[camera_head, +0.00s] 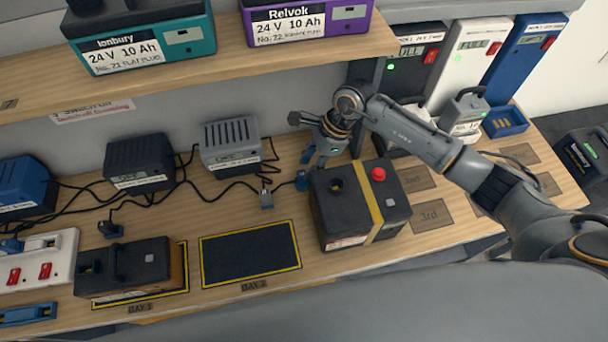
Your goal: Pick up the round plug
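Several plugs on cables lie on the wooden bench. A grey squarish plug (266,198) hangs from the grey charger's cable. At this size I cannot tell for certain which plug is round. My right gripper (304,140) is just behind and above the small blue plug, its fingers apart and nothing seen between them. My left gripper is not in view.
Bay 2 (250,254) is an empty black mat. Bay 1 holds a battery (125,268). Chargers (231,143) stand along the wall with loose cables. A shelf (190,72) with batteries overhangs them.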

